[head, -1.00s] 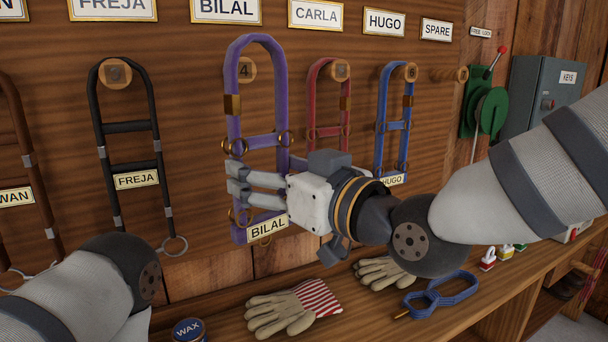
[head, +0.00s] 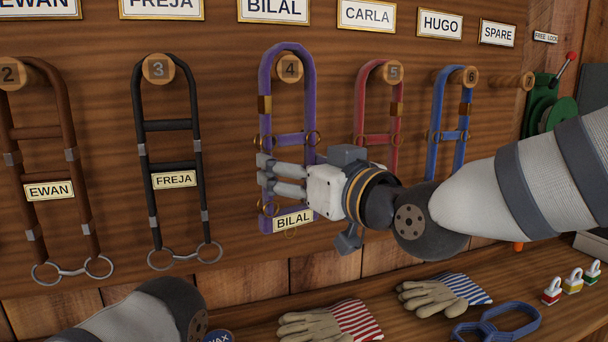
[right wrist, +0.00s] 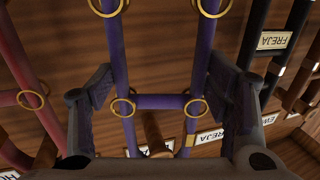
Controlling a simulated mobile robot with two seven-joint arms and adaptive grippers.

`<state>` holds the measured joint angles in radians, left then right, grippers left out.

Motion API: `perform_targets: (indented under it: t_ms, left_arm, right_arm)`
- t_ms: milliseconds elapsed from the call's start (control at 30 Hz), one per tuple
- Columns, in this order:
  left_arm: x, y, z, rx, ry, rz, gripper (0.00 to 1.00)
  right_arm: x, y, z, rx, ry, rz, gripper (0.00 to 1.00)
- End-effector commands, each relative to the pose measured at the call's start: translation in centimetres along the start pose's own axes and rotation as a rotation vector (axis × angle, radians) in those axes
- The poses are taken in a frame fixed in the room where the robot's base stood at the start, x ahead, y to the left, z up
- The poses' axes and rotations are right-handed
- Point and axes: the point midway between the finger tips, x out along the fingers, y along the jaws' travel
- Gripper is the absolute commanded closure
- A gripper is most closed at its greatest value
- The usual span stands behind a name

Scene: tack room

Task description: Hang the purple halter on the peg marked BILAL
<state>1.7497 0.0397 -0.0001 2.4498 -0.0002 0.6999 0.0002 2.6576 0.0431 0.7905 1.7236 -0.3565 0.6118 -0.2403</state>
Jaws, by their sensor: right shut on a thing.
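The purple halter (head: 265,150) with the BILAL tag (head: 293,221) is upright at the board below the BILAL sign (head: 272,10). Peg 4 (head: 290,67) shows inside its top loop, with a narrow gap under the loop's top strap. I cannot tell how far the loop sits over the peg. My right gripper (head: 266,177) is shut on the halter's lower part. In the right wrist view, the halter (right wrist: 160,101) runs between the fingers of my right gripper (right wrist: 165,95). My left gripper is out of view; only my left arm shows at bottom left.
The black FREJA halter (head: 147,190) hangs to the left; the red halter (head: 361,110) and blue halter (head: 437,110) hang close to the right. Gloves (head: 332,322), a blue looped item (head: 497,328) and small padlocks (head: 552,291) lie on the shelf below.

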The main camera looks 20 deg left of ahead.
Motion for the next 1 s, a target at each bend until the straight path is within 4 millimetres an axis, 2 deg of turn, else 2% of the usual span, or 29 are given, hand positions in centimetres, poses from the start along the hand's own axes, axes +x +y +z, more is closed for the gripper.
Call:
perform_targets:
  t_ms: [200, 400, 1000]
  left_arm:
    - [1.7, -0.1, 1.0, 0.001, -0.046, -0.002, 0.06]
    - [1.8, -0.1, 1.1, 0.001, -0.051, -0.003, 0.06]
    - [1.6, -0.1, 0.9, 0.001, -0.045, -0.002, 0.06]
  right_arm:
    - [1.7, 0.6, 0.4, 0.004, 0.000, 0.000, 0.70]
    - [2.6, 0.7, 0.6, 0.000, 0.003, 0.001, 0.70]
    - [2.9, 0.8, 0.8, -0.001, 0.004, 0.000, 0.70]
